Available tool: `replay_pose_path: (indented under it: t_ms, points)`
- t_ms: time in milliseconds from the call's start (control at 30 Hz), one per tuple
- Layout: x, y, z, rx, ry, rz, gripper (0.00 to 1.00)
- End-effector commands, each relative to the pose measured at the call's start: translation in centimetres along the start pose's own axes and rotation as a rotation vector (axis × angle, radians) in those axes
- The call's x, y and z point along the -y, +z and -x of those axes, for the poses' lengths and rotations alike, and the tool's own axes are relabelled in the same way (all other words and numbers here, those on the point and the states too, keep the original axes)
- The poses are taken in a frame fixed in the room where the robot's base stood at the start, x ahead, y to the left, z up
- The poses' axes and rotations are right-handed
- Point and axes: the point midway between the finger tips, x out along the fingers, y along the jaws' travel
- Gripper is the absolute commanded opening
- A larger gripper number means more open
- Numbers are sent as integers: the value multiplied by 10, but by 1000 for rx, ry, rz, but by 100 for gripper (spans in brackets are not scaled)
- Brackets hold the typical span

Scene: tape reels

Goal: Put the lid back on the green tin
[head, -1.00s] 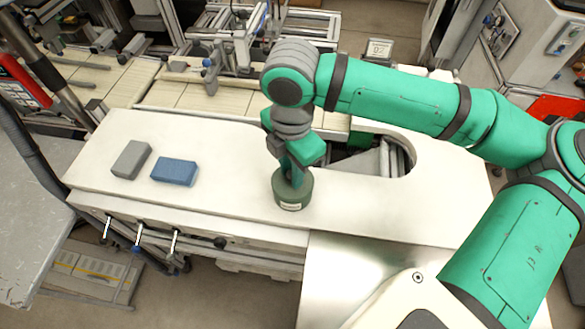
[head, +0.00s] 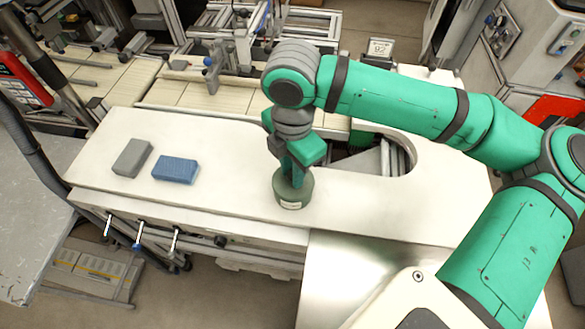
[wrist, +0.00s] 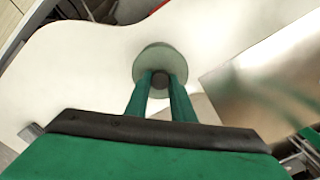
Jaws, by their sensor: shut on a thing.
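The green tin (head: 291,200), with a pale label on its front, stands upright on the white table. Its round green lid (wrist: 157,55) shows in the wrist view, with a dark knob (wrist: 160,80) at its middle. My gripper (head: 293,178) points down at the tin from above. In the wrist view my gripper (wrist: 160,84) has its two green fingers shut on the knob, one on each side. The lid appears to be at the top of the tin, with no clear gap in the head view. The lid hides the tin's inside and most of its rim.
A grey block (head: 131,157) and a blue block (head: 175,170) lie on the white table (head: 225,205) to the left. A cutout (head: 385,155) opens in the table behind and right of the tin. The table between blocks and tin is clear.

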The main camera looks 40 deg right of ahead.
Motion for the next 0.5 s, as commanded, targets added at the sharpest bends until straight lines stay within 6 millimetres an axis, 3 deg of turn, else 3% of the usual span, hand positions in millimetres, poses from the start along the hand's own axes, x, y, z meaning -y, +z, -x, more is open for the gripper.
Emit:
replay_pose_path:
  t_ms: [467,500]
  points:
    - [0,2,0,0,0,-3,0]
    - [0,2,0,0,0,-3,27]
